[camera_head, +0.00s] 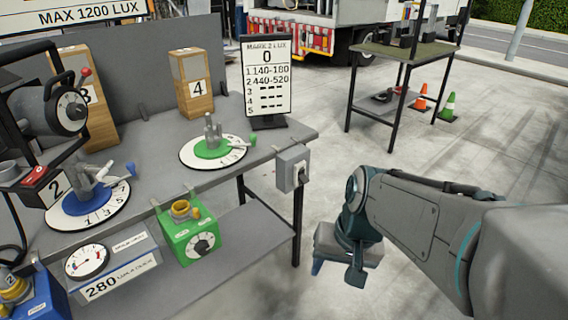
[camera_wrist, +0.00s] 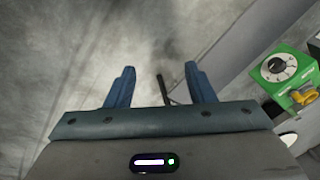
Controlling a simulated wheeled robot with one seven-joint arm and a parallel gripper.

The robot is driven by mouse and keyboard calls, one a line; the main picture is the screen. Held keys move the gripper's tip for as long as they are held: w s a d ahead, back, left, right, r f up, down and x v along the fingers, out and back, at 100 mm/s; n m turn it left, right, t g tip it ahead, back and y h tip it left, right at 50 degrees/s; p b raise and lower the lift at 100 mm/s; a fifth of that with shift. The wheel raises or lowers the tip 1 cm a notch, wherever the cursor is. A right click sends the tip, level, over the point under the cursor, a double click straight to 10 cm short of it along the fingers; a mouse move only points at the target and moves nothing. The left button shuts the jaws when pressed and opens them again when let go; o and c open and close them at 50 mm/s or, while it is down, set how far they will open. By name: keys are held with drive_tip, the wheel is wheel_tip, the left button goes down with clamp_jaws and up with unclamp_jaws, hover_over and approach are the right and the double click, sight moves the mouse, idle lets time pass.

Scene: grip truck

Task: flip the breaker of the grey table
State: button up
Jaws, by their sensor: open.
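The grey table (camera_head: 262,156) stands at the left in the head view. A grey breaker box (camera_head: 289,168) with a small lever on its right side is fixed to the table's right front edge. I cannot tell which way the lever is set. My gripper (camera_head: 337,275) is to the right of the breaker box and lower in the picture, apart from it. In the wrist view my gripper (camera_wrist: 160,85) is open, with two blue fingers apart and nothing held. The breaker box is not clearly seen in the wrist view.
A green box with a dial (camera_head: 190,232) hangs on the table's front; it also shows in the wrist view (camera_wrist: 285,68). A lux board (camera_head: 267,78) and blocks stand on top. A second table (camera_head: 410,50) and cones (camera_head: 421,97) are behind. Floor between is clear.

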drive_tip(key=w+a+f+m+y+b, duration=0.4)
drive_tip(key=w+f+m+y, duration=0.15)
drive_tip(key=w+m, duration=0.2)
drive_tip(key=m+t+y+b, duration=0.3)
drive_tip(key=m+t+b, duration=0.8)
drive_tip(key=m, duration=0.8)
approach(307, 181)
drive_tip(key=w+a, duration=0.1)
drive_tip(key=w, duration=0.1)
drive_tip(key=w+a+f+t, duration=0.1)
drive_tip(key=w+a, duration=0.1)
drive_tip(key=w+a+t, duration=0.1)
drive_tip(key=w+a, duration=0.1)
drive_tip(key=shift+w+a+f, duration=0.15)
drive_tip(key=shift+a+f, duration=0.1)
drive_tip(key=shift+f, duration=0.1)
drive_tip(key=c, duration=1)
